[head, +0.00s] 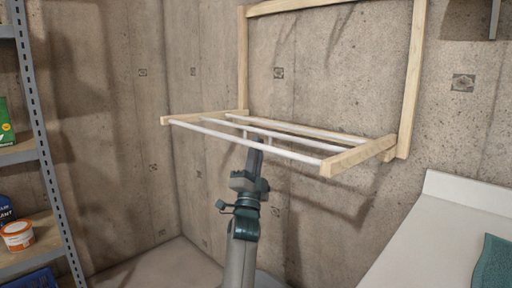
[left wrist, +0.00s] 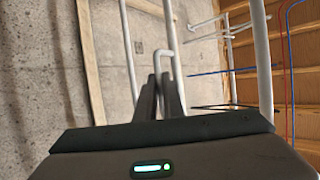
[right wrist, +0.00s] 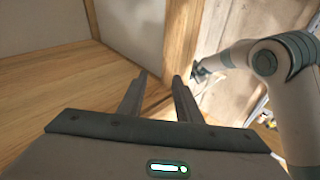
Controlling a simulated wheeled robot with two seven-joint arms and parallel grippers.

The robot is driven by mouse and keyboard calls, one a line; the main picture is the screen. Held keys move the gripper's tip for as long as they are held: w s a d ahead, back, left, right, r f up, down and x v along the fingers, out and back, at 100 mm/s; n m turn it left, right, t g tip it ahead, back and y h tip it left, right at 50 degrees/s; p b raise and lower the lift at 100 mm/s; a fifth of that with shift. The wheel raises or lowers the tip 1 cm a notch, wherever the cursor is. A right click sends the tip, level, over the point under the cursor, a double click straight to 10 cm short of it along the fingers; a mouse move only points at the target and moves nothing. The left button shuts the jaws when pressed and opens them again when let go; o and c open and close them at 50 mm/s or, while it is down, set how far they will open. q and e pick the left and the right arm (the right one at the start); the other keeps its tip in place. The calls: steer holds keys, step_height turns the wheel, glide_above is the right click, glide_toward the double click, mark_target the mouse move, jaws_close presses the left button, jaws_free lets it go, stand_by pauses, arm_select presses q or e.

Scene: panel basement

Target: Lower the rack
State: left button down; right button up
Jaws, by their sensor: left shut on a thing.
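The rack is a pale wooden frame with several white rods (head: 250,140). It stands out from the wall about level, with its side arms (head: 362,154) joined to an upright wooden wall frame (head: 243,60). My left gripper (head: 256,140) reaches up from below to the rods. In the left wrist view its fingers (left wrist: 162,82) are close together on a thin white bent handle (left wrist: 166,53) among the rods; the exact contact is partly hidden by the fingers. My right gripper (right wrist: 163,80) is open and empty, and shows only in its own wrist view.
A metal shelf unit (head: 45,130) with a white-and-orange tub (head: 17,235) stands at the left. A white-topped counter (head: 430,235) with a teal cloth (head: 494,265) is at the lower right. The right wrist view shows a wooden surface (right wrist: 60,85) close by. The floor below the rack looks clear.

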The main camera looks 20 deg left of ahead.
stand_by(0.3)
arm_select(q)
steer(key=c, duration=2.3)
jaws_free()
steer(key=o, duration=0.4)
steer(key=shift+w+f, duration=0.1)
steer(key=shift+w+d, duration=0.1)
